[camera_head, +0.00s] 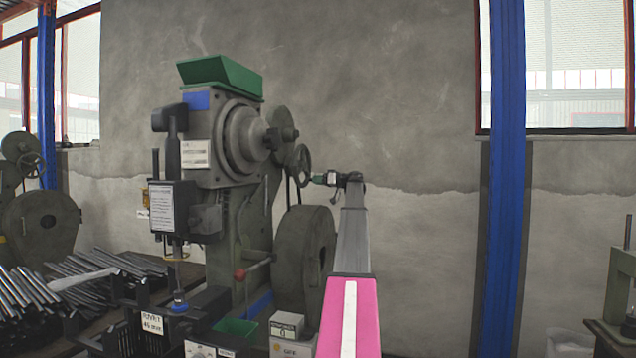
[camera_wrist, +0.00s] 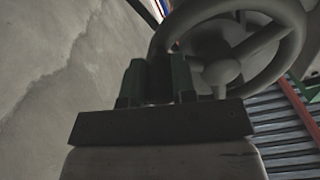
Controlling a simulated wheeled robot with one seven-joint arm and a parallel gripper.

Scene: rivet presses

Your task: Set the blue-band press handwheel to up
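The blue-band press (camera_head: 225,150) stands left of centre in the head view, with a blue patch (camera_head: 196,100) near its top. Its grey handwheel (camera_head: 302,165) is on the press's right side, seen nearly edge-on. In the wrist view the spoked handwheel (camera_wrist: 228,45) fills the upper right. My gripper (camera_head: 318,179) is at the wheel's right edge. In the wrist view its green fingers (camera_wrist: 160,78) stand close together, one on each side of the wheel's left rim, and appear closed on it. The exact contact is dark and partly hidden.
A large grey flywheel housing (camera_head: 304,262) stands below the handwheel. A red-knobbed lever (camera_head: 240,273) is lower on the press. Metal rods (camera_head: 30,290) lie at the left. A blue column (camera_head: 504,180) stands at the right. The wall behind my arm is bare.

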